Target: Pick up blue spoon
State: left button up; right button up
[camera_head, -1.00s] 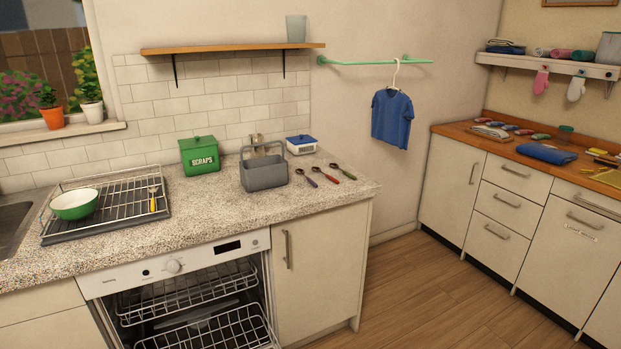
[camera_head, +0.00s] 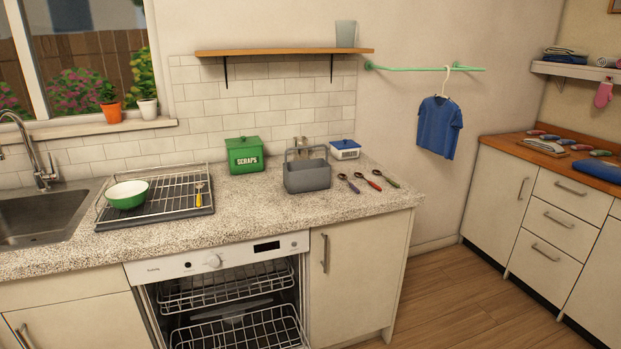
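Several spoons lie side by side on the speckled counter (camera_head: 265,215), right of the grey caddy (camera_head: 307,176). The leftmost spoon (camera_head: 348,183) has a dark blue-looking handle. The middle spoon (camera_head: 368,181) has a red handle, and the right spoon (camera_head: 386,178) has a dark handle that looks greenish. They lie apart from each other, with handles toward the counter's front right. Neither of my grippers shows in the head view.
A green scraps bin (camera_head: 245,155) and a white box with a blue lid (camera_head: 345,149) stand behind. A drying rack (camera_head: 165,205) holds a green bowl (camera_head: 127,194). The dishwasher (camera_head: 225,300) is open below. Counter in front of the spoons is clear.

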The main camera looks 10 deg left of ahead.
aim_at(340, 176)
jog(key=l, duration=0.5)
jog(key=i+l+u, duration=0.1)
jog(key=l, duration=0.25)
jog(key=i+l, duration=0.2)
jog(key=l, duration=0.2)
jog(key=i+l+u, duration=0.15)
jog(key=l, duration=0.2)
jog(key=i+l, duration=0.1)
jog(key=l, duration=0.3)
jog(key=i+l+u, duration=0.15)
jog(key=l, duration=0.25)
jog(key=l+u, duration=0.1)
jog(key=l, duration=0.3)
jog(key=i, duration=0.05)
